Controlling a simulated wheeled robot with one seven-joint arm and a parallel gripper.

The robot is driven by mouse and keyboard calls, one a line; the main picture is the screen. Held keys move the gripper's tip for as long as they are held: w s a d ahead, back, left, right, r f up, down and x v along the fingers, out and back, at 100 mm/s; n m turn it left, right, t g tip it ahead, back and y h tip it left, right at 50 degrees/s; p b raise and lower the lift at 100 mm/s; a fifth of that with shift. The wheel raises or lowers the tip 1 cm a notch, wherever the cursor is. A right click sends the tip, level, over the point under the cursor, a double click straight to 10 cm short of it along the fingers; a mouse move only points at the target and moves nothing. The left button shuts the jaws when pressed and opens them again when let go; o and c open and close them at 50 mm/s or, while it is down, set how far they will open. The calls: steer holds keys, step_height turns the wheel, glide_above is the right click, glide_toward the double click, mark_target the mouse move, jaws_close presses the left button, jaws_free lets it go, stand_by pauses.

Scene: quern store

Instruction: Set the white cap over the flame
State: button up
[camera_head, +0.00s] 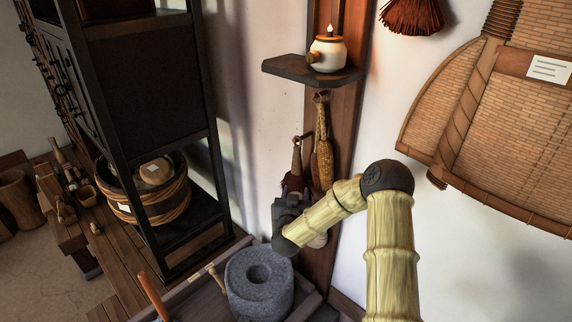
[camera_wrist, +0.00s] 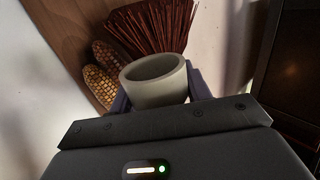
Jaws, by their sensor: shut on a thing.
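The flame (camera_head: 329,29) burns on a white, round lamp (camera_head: 328,54) with orange-brown trim. The lamp stands upright on a small dark wall shelf (camera_head: 310,70) in the head view. In the wrist view my gripper (camera_wrist: 160,93) is shut on the pale cap (camera_wrist: 156,84), a short round cup shape held between the two fingers. The lamp and flame are not in the wrist view.
Corn cobs (camera_head: 322,150) hang under the shelf, close to my gripper. A grey stone quern (camera_head: 259,286) stands below. A dark rack (camera_head: 157,150) with a wooden tub (camera_head: 125,205) is at left. A large woven basket (camera_head: 490,120) hangs at right.

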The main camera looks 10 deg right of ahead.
steer(key=s+a+f+n+t+y, duration=0.1)
steer(key=s+f+n+y, duration=0.2)
steer(key=s+f, duration=1.2)
step_height(320, 180, down, 2)
steer(key=y, duration=0.2)
steer(key=shift+a+n+y+b, duration=0.25)
steer(key=shift+n+y+b, duration=0.05)
steer(key=shift+n+b, duration=0.1)
